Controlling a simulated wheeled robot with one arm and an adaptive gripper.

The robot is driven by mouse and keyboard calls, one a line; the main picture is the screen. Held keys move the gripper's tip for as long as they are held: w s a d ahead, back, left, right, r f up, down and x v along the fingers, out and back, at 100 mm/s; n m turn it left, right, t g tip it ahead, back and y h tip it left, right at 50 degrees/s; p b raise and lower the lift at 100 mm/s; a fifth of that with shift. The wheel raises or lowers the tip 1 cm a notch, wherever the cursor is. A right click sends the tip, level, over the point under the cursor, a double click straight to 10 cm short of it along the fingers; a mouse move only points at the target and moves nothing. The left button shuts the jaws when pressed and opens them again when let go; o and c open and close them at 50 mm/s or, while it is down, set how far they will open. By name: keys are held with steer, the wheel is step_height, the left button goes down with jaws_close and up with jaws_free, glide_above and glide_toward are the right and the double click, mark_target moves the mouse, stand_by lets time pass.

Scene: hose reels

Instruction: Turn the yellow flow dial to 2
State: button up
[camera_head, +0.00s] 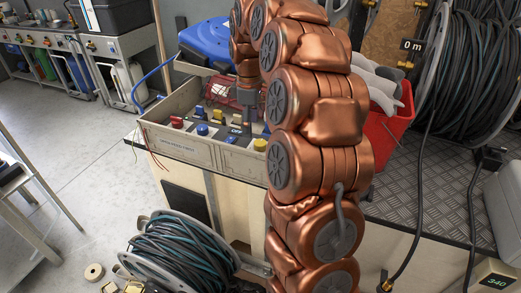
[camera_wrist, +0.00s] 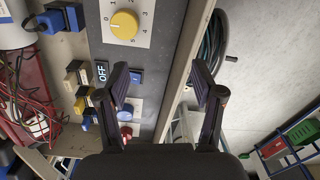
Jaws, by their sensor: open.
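The yellow flow dial (camera_wrist: 124,25) is a round knob on a white plate with numbers around it, at the top of the wrist view. I cannot read its setting. In the head view the dial (camera_head: 260,145) is at the right of the control panel, close to my copper arm. My gripper (camera_wrist: 160,74) is open and empty, its two fingers spread over the panel's edge, below and to the right of the dial and apart from it. In the head view my gripper (camera_head: 247,98) is small and partly hidden by my arm.
Beside the dial are an OFF switch (camera_wrist: 102,72), a blue knob (camera_head: 202,129) and a red knob (camera_wrist: 126,132). Yellow switches and red wires (camera_wrist: 28,90) lie left of them. A red bucket (camera_head: 388,128) stands behind my arm; a hose reel (camera_head: 175,250) sits on the floor.

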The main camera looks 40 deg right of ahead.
steer(key=b, duration=0.1)
glide_above(260, 142)
step_height(260, 142, down, 3)
steer(key=shift+r+n, duration=0.1)
steer(key=shift+n, duration=0.2)
steer(key=shift+f, duration=3.9)
steer(key=c, duration=1.1)
